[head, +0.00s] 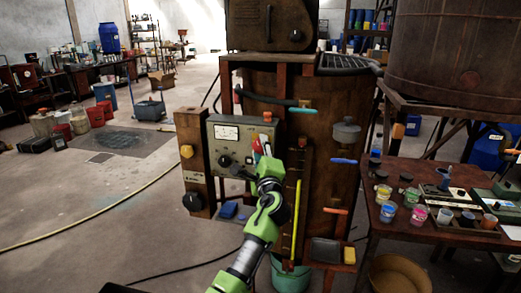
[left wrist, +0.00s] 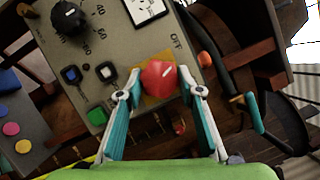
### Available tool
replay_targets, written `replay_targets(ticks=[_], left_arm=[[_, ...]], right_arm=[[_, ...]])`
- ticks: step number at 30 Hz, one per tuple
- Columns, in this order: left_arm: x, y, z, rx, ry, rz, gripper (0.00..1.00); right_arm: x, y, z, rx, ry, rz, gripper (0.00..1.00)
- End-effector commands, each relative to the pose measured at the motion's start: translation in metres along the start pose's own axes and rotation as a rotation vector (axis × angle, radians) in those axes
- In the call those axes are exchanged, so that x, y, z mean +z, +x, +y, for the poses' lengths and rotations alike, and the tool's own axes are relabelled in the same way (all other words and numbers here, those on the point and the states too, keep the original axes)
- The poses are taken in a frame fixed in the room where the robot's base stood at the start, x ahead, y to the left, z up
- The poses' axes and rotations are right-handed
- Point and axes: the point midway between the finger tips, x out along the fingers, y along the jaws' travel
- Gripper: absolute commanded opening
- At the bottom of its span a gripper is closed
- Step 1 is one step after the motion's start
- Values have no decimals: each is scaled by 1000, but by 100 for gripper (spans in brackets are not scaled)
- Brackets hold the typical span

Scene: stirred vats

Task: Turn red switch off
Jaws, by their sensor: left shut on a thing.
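The red switch (left wrist: 158,78) is a red knob with a white mark, on a yellow plate on the grey control panel (left wrist: 125,50). The word OFF is printed above and to the right of it in the left wrist view. My left gripper (left wrist: 157,90) is shut on the red switch, with one finger on each side of it. In the head view the green left arm reaches up to the control panel (head: 225,133), and the red switch (head: 257,145) shows just above the gripper. My right gripper is not in view.
The panel also has a black dial (left wrist: 68,18), a green button (left wrist: 97,116) and a meter (head: 227,132). A table (head: 372,215) with paint cups stands at the right. A yellow hose (head: 90,228) lies on the open floor at the left.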

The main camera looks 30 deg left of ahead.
Motion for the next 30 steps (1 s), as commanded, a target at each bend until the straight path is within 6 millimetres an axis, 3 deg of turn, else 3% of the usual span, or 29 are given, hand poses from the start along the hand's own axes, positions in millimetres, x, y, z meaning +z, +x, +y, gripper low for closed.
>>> replay_targets(ticks=[15, 30], left_arm=[[0, 0, -2, 132, -315, 0, 13], [0, 0, -1, 157, -374, -1, 13]], right_arm=[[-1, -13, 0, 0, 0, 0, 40], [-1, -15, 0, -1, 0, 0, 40]])
